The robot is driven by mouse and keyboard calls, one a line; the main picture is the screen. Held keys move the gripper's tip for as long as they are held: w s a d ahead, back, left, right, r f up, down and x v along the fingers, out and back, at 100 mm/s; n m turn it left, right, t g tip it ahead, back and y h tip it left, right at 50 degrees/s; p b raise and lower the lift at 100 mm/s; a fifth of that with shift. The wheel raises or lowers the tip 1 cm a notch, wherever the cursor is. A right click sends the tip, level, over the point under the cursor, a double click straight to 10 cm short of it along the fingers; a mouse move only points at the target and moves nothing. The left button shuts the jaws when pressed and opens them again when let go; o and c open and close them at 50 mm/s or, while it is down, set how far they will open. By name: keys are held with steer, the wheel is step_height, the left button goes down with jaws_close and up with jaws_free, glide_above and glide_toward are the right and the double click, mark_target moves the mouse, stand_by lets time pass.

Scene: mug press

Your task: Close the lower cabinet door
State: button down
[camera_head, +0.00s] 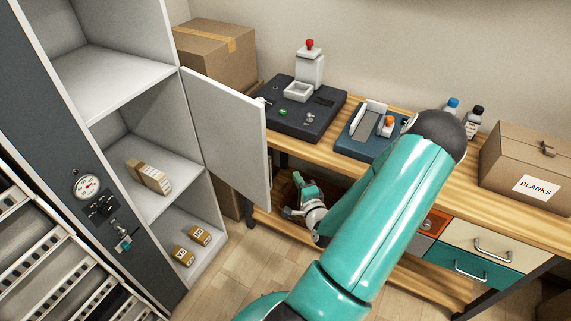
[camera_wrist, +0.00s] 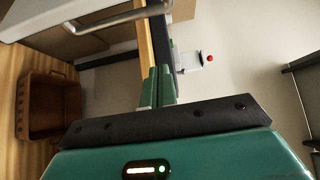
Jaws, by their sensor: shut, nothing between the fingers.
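The lower cabinet door (camera_head: 228,135) is a white panel. It stands swung open from the right side of the tall cabinet (camera_head: 205,200), leaving the shelves exposed. My gripper (camera_head: 304,180) is to the right of the door's free edge, low beside the workbench, and looks apart from the door. In the wrist view my gripper (camera_wrist: 158,80) has its teal fingers together with nothing between them. A pale panel with a metal bar handle (camera_wrist: 120,18) crosses the top left there; I cannot tell if it is the door.
Small boxes (camera_head: 150,177) sit on the cabinet shelves. The wooden workbench (camera_head: 375,170) holds a dark press (camera_head: 305,110), bottles and a BLANKS box (camera_head: 530,170). A brown bin (camera_wrist: 48,105) shows in the wrist view. Bare floor (camera_head: 240,265) lies before the cabinet.

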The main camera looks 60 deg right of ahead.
steer(key=w+d, duration=0.1)
steer(key=w, duration=0.8)
steer(key=shift+d, duration=0.4)
steer(key=shift+w, duration=0.15)
steer(key=shift+a, duration=0.2)
